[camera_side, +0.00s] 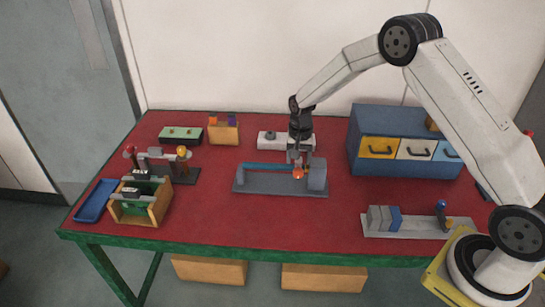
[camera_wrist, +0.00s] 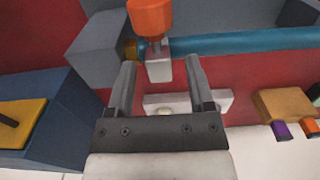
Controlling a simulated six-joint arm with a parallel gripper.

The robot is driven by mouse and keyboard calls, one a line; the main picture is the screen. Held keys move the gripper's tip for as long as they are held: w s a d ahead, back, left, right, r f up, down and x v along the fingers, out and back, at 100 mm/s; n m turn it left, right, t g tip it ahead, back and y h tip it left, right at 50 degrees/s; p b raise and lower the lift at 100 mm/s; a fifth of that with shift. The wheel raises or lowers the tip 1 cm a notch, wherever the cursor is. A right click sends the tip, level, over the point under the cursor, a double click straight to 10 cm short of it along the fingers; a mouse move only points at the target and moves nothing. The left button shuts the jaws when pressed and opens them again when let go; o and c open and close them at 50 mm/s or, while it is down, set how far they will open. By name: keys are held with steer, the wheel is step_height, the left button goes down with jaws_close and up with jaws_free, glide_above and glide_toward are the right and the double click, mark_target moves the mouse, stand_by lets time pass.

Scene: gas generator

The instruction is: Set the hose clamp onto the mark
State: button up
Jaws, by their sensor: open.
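What looks like the hose clamp is an orange knob (camera_wrist: 151,15) with a pale grey block (camera_wrist: 159,66) in the wrist view. The orange knob also shows in the side view (camera_side: 298,173), at the right part of the blue hose (camera_side: 262,168) on the grey fixture (camera_side: 262,188). My gripper (camera_side: 299,157) is above it, pointing down. In the wrist view my gripper (camera_wrist: 161,66) has its two fingers apart, with the pale block between their tips. A gap shows on each side, and contact cannot be told. I cannot make out the mark.
A white block (camera_side: 272,141) stands behind the fixture. A blue drawer cabinet (camera_side: 405,142) is at the back right. Wooden holders (camera_side: 223,131), a crate (camera_side: 142,203) and a blue tray (camera_side: 95,201) are left. A grey rack (camera_side: 410,225) is front right. The front-middle table is clear.

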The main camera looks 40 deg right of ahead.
mark_target(300, 162)
steer(key=shift+r, duration=3.85)
steer(key=shift+s, duration=0.1)
steer(key=shift+s+a+r+n, duration=0.3)
steer(key=shift+s, duration=0.2)
steer(key=s+a+r+n+t, duration=0.1)
steer(key=s+a+n, duration=0.2)
steer(key=s, duration=0.8)
steer(key=s+a+r+n+t, duration=0.1)
steer(key=s+n, duration=0.4)
steer(key=s, duration=0.6)
steer(key=shift+s+a+r+t, duration=0.3)
steer(key=shift+a+r, duration=0.15)
steer(key=shift+a, duration=0.45)
